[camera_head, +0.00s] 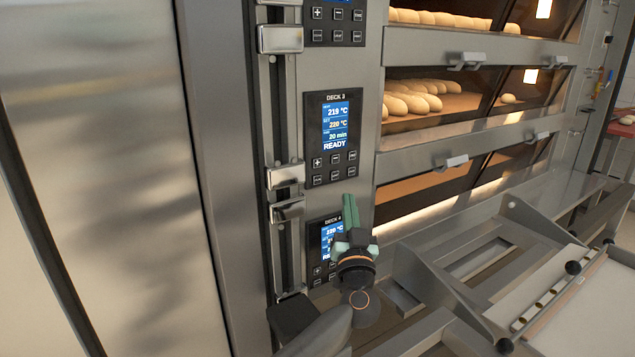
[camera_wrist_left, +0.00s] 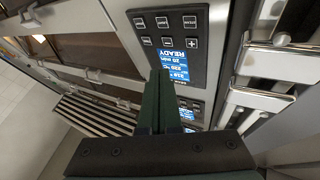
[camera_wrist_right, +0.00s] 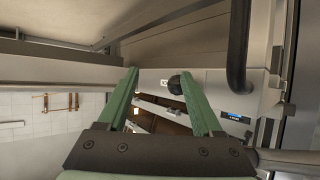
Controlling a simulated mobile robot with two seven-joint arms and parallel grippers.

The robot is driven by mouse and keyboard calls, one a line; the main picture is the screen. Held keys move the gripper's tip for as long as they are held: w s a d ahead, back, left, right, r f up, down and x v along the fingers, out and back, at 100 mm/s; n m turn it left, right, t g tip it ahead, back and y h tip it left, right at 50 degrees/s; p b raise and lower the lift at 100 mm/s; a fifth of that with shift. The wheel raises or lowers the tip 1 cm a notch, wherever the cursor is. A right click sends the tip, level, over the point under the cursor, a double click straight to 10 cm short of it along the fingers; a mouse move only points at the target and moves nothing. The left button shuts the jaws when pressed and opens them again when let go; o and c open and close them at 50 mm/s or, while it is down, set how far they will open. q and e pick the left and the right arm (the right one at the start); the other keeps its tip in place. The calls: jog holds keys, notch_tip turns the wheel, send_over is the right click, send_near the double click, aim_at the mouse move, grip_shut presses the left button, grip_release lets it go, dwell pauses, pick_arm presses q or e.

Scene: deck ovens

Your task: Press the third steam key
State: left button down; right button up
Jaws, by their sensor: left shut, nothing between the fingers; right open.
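The DECK 3 control panel (camera_head: 333,137) is upright on the steel oven front in the head view. Its blue screen reads READY, above two rows of small dark keys (camera_head: 335,168); their labels are too small to read. My left gripper (camera_head: 350,198) is shut and empty, just below that panel, its fingers pointing up and hiding part of the DECK 4 panel (camera_head: 323,240). In the left wrist view, the shut fingers (camera_wrist_left: 159,75) overlap the screen of an upside-down panel (camera_wrist_left: 168,40); contact cannot be told. My right gripper (camera_wrist_right: 160,74) is open and empty in the right wrist view.
Another panel (camera_head: 336,22) is above DECK 3. Metal latches (camera_head: 286,177) run down the left of the panels. Oven decks with bread (camera_head: 412,98) and protruding door handles (camera_head: 451,162) are to the right. A metal loader frame (camera_head: 470,270) stands at lower right.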

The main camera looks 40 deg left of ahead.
aim_at(317, 179)
jog(key=shift+w+r, duration=0.1)
pick_arm(q)
jog(key=shift+w+a+b, duration=0.55)
jog(key=shift+a+b, duration=0.3)
jog(key=shift+a, duration=0.5)
jog(key=shift+w+a+b, duration=0.6)
jog(key=shift+a+b, duration=0.3)
jog(key=shift+a, duration=0.5)
jog(key=shift+w+a+b, duration=0.55)
jog(key=shift+a+b, duration=0.3)
jog(key=shift+a, duration=0.5)
pick_arm(e)
notch_tip(317, 179, up, 27)
jog(key=s+a+n+t+y, duration=0.1)
jog(key=n+t+y, duration=0.6)
jog(key=t+y, duration=0.2)
jog(key=shift+a+r+t, duration=0.2)
jog(key=shift+a+t, duration=0.1)
jog(key=shift+t, duration=0.3)
pick_arm(q)
jog(key=shift+w+a+r+p, duration=0.1)
jog(key=shift+a+r+p, duration=0.15)
jog(key=shift+p, duration=0.45)
jog(key=shift+a, duration=0.15)
pick_arm(e)
jog(key=shift+s+r, duration=0.1)
jog(key=shift+r, duration=0.6)
